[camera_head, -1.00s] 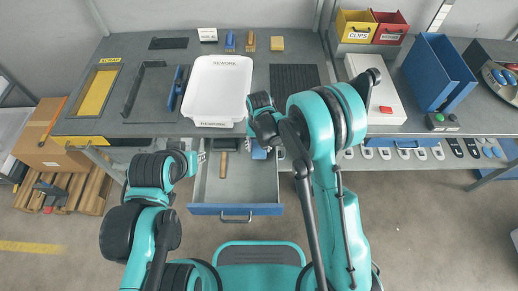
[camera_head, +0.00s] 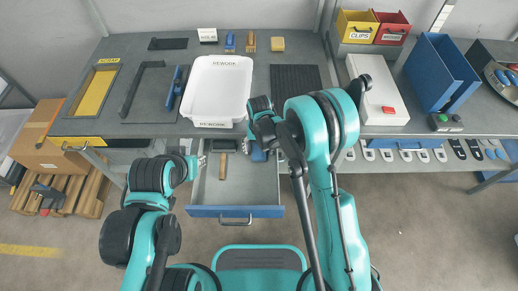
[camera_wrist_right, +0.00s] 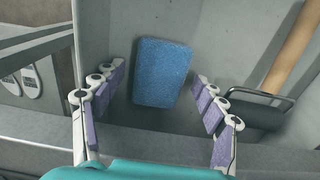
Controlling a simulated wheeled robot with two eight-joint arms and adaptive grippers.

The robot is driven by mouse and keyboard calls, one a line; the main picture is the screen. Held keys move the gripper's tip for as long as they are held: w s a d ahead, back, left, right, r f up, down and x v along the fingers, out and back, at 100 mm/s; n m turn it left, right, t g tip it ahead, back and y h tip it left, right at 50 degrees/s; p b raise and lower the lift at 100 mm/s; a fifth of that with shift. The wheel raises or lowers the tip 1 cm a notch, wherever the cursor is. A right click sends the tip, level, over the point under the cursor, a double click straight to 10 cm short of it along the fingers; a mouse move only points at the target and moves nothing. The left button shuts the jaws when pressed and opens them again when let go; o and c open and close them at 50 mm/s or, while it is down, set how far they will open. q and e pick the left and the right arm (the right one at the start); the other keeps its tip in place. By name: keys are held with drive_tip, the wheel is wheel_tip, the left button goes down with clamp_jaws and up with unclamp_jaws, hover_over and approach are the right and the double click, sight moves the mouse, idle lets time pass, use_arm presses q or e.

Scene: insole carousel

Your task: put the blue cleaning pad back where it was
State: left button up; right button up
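The blue cleaning pad (camera_wrist_right: 162,72) lies flat in the open grey drawer, near its back; a small part of it (camera_head: 258,154) shows beside my right gripper in the head view. My right gripper (camera_wrist_right: 160,108) is open above the drawer, with its fingers apart on the left and right of the pad. A gap shows on both sides, so it does not hold the pad. My left gripper (camera_head: 202,150) is at the drawer's left side, small and partly hidden by its own arm, so its opening is unclear.
A tool with a wooden handle (camera_head: 223,168) and a dark head lies left of the pad in the drawer (camera_head: 255,190). A white rework bin (camera_head: 217,88) stands on the bench above. Blue and wooden brushes and a yellow sponge (camera_head: 278,44) are at the bench's back.

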sight(259, 151)
drive_tip(key=shift+r, duration=0.1)
drive_tip(key=shift+r+p, duration=0.35)
wheel_tip(259, 151, up, 12)
drive_tip(key=p, duration=0.4)
drive_tip(key=shift+f, duration=0.2)
drive_tip(key=s+d+r+t, duration=0.2)
drive_tip(key=s+d+r, duration=0.4)
drive_tip(key=d+r, duration=0.15)
drive_tip(key=s+d+r+t, duration=0.3)
drive_tip(key=s+d+r, duration=0.25)
drive_tip(key=r, duration=0.35)
drive_tip(key=s+d+t, duration=0.2)
drive_tip(key=s+d, duration=0.2)
drive_tip(key=s, duration=0.3)
drive_tip(key=shift+s+d+r, duration=0.2)
drive_tip(key=shift+d+r, duration=0.15)
drive_tip(key=shift+d, duration=0.05)
